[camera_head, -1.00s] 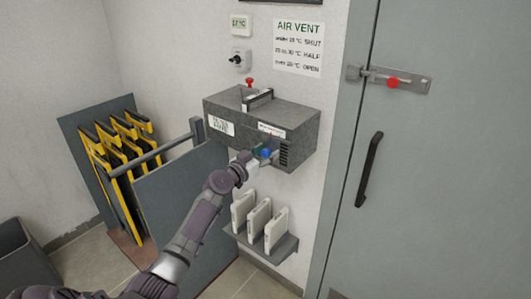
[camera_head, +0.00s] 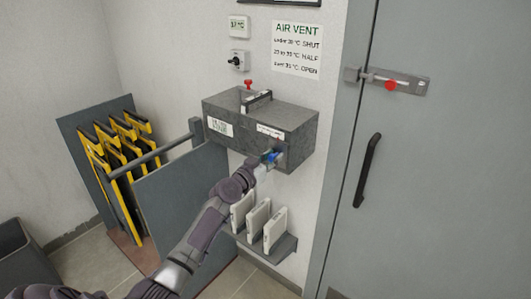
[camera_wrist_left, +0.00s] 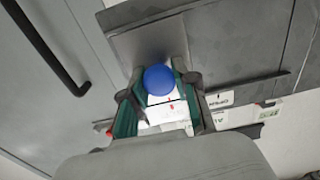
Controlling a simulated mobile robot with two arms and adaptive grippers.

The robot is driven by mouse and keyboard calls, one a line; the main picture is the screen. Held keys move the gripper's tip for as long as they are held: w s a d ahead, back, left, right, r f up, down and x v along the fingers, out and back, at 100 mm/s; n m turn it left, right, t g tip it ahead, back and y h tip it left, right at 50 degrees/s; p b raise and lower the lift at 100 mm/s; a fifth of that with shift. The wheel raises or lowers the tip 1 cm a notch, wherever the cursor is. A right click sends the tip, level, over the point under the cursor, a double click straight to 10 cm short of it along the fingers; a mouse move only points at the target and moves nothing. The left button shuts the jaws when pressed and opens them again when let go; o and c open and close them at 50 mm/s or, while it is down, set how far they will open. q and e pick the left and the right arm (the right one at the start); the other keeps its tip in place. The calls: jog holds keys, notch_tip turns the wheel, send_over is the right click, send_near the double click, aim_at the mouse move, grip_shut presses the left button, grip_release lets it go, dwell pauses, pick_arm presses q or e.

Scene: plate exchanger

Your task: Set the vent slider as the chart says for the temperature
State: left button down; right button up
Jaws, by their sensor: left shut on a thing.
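The grey vent box (camera_head: 258,127) is fixed to the wall. The blue slider knob (camera_head: 271,157) is at the lower right of its front face. My left gripper (camera_head: 267,161) is shut on this knob. In the left wrist view the round blue knob (camera_wrist_left: 159,80) sits between the two green-lined fingers. The AIR VENT chart (camera_head: 297,48) lists SHUT, HALF and OPEN against temperature ranges. The small display (camera_head: 239,27) gives a value in °C, too small to read surely. My right gripper is not in view.
A rotary switch (camera_head: 239,60) is below the display. A red knob (camera_head: 248,83) stands above the box. A shelf (camera_head: 284,246) with white blocks is below it. A grey door (camera_head: 445,150) with a black handle is at right. Yellow-edged plates (camera_head: 110,160) stand at left.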

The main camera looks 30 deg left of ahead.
pick_arm(q)
jog(key=shift+d+f, duration=0.15)
jog(key=shift+d, duration=0.05)
jog(key=c, duration=1.2)
grip_release()
jog(key=o, duration=0.3)
jog(key=shift+d, duration=0.15)
jog(key=shift+s, duration=0.3)
jog(key=s, duration=0.7)
jog(key=s+a, duration=0.1)
jog(key=s, duration=0.3)
jog(key=shift+s, duration=0.2)
